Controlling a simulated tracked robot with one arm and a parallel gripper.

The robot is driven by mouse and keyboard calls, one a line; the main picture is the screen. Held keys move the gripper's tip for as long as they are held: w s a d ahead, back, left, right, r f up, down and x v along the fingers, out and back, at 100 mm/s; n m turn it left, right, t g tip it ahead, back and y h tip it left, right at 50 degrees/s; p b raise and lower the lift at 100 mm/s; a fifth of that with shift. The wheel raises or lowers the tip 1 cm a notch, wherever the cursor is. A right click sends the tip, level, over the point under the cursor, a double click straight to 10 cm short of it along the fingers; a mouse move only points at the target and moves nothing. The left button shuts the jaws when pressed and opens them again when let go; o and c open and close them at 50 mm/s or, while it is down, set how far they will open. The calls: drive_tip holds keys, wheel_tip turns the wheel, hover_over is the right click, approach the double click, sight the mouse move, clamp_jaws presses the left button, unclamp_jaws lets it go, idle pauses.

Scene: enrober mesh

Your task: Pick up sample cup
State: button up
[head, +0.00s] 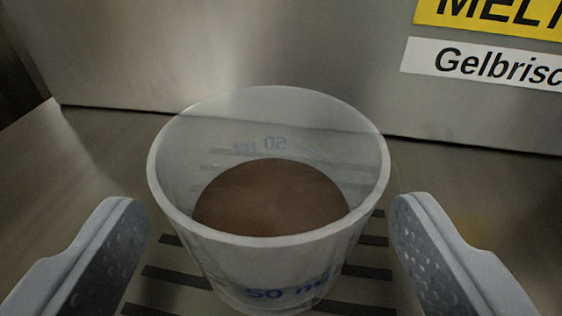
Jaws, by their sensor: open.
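The sample cup (278,258) is a translucent, tapered cup with blue volume lettering on its side. It stands upright in the middle of the head view, with brown liquid (272,198) inside. My gripper (262,225) is open, with one grey finger on each side of the cup. A gap shows between each finger and the cup wall, so neither finger appears to touch it. The cup's base is partly cut off or hard to see at the bottom of the view.
The cup stands on a metal surface with dark slots (165,275). A metal wall (300,60) rises close behind it, carrying a yellow label (500,15) and a white label (490,65) at the upper right.

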sight(271, 205)
drive_tip(key=shift+x, duration=1.4)
drive_tip(key=shift+c, duration=0.4)
drive_tip(key=c, duration=1)
